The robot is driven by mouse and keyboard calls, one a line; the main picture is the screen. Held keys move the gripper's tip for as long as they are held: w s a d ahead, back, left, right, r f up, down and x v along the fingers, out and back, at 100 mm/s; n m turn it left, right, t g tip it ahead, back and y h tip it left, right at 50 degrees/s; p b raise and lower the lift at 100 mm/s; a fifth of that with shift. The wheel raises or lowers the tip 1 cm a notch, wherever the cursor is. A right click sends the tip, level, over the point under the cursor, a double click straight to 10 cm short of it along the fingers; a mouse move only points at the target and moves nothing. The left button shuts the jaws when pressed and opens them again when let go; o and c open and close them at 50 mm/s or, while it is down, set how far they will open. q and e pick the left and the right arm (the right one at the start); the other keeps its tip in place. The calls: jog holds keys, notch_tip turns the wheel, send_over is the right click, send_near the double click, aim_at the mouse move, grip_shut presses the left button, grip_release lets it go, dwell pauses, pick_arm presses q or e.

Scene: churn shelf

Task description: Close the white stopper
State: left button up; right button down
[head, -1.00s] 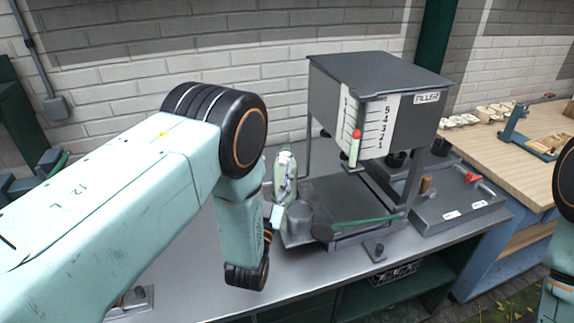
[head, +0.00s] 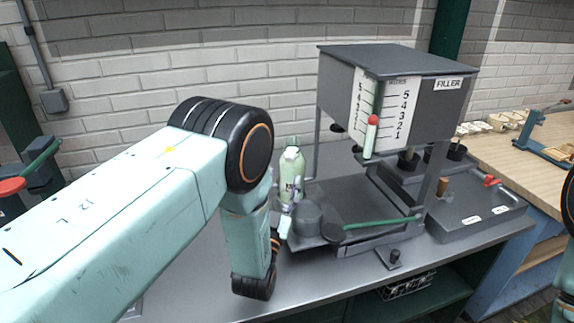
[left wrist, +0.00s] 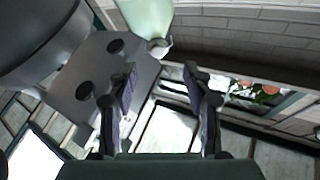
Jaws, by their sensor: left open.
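A pale green bottle (head: 292,168) stands on the bench beside the filler, partly behind my left gripper. In the left wrist view its pale green body (left wrist: 147,14) shows at the top, with a small whitish piece (left wrist: 158,47) at its end; I cannot tell for certain whether this is the white stopper. My left gripper (head: 293,194) is in front of the bottle in the head view and partly hidden. In the left wrist view the left gripper (left wrist: 160,78) is open, its fingers apart with nothing between them. The right gripper is out of view.
The grey filler (head: 400,95) has a scale and a red-topped tube (head: 371,136). A grey cylinder (head: 306,217) and a green-handled lever (head: 375,223) are close to the left gripper. A panel (head: 470,210) with a red handle is at right. The front bench strip is mostly clear.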

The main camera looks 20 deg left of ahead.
aim_at(289, 160)
pick_arm(q)
jog(key=x, duration=0.5)
jog(key=shift+w+f, duration=0.2)
jog(key=shift+w, duration=0.15)
jog(key=shift+w+r+p, duration=0.15)
jog(key=shift+r+p, duration=0.05)
jog(key=shift+p, duration=0.1)
jog(key=shift+r, duration=0.1)
jog(key=shift+d, duration=0.1)
jog(key=shift+c, duration=0.3)
